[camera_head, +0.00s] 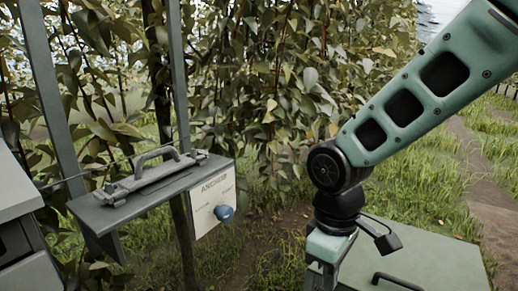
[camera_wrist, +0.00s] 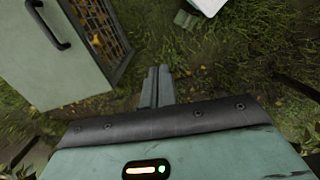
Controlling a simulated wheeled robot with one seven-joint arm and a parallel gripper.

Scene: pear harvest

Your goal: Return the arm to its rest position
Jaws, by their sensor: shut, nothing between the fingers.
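My gripper (camera_wrist: 159,74) shows in the wrist view as two narrow fingers side by side, closed together with nothing between them. They point over grass. My green arm (camera_head: 425,98) comes in from the upper right of the head view, bends at a dark joint and hangs down toward the bottom edge. The fingers cannot be made out in the head view.
A green box (camera_head: 430,262) with a black handle stands beside and behind my lower arm. A green box (camera_wrist: 50,55) with a handle and mesh side shows in the wrist view.

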